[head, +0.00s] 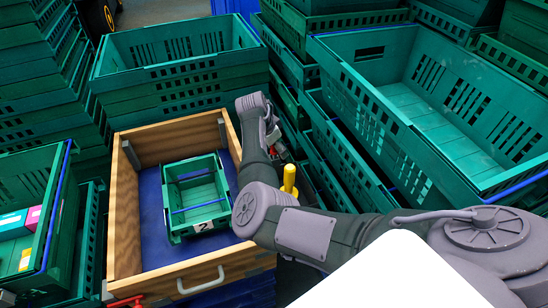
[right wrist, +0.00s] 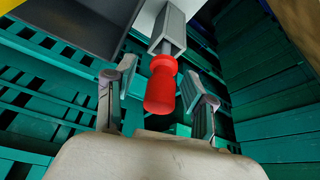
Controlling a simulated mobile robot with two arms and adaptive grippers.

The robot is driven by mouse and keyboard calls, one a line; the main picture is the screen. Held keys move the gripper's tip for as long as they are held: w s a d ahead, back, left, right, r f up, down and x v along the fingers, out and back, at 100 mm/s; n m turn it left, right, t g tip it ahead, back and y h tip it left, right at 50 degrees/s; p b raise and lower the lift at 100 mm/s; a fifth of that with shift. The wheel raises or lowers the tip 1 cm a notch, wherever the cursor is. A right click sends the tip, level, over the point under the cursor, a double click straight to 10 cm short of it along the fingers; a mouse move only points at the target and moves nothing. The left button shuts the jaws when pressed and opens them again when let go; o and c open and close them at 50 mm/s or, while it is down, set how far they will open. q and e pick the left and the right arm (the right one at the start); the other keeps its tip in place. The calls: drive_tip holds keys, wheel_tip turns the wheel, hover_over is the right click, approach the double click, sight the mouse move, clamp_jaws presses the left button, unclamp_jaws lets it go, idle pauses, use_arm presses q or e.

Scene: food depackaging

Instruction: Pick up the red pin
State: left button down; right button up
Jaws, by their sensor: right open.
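The red pin (right wrist: 161,84) shows in the right wrist view, a rounded red knob on a grey square bar or tube. My right gripper (right wrist: 158,78) is open, with one finger on each side of the pin. I cannot tell whether either finger touches it. In the head view my right arm reaches down to the right of the wooden box, and my right gripper (head: 279,143) is mostly hidden behind the arm. A small bit of red shows there, too small to make out. My left gripper is not in view.
A yellow post (head: 289,182) stands close to my right arm. A wooden box (head: 124,215) with a blue floor holds a small green crate (head: 178,236). Stacked green crates (head: 180,75) crowd the back, left and right. A red part (head: 125,302) shows at the box's front left.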

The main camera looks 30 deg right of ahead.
drive_tip(key=shift+r, duration=0.15)
clamp_jaws()
idle(0.4)
